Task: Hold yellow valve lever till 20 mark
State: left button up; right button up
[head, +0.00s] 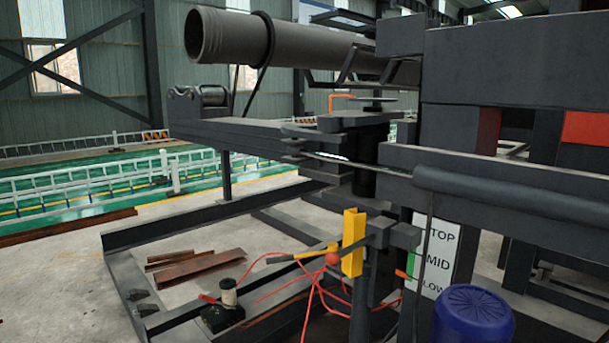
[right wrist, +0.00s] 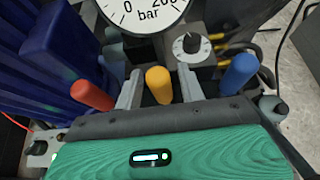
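In the right wrist view, the yellow valve lever (right wrist: 158,85) stands between the two grey fingers of my right gripper (right wrist: 160,90). The gripper is open, with a gap showing on each side of the lever. A white pressure gauge (right wrist: 143,12) marked "bar" is at the top edge of that view, with a 0 and a number beginning 20 readable. Its upper part is cut off and I cannot see a needle. Neither gripper shows in the head view, and my left gripper is in no view.
A red lever (right wrist: 92,95) stands left of the fingers and a blue lever (right wrist: 238,73) right of them. A black knob (right wrist: 191,43) sits beside the gauge. The head view shows a steel frame, a pipe (head: 300,45), a TOP/MID/LOW sign (head: 436,262) and a blue cylinder (head: 473,318).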

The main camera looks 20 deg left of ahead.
grip_shut()
jog(key=shift+s+f, duration=0.1)
jog(key=shift+s+a+t+h+b, duration=0.2)
jog(key=shift+s+t+h+b, duration=0.1)
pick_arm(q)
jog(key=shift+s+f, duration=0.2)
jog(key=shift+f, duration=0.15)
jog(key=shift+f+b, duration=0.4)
pick_arm(e)
jog(key=shift+s+a+t+h, duration=0.35)
jog(key=shift+s+t, duration=0.1)
jog(key=shift+t, duration=0.15)
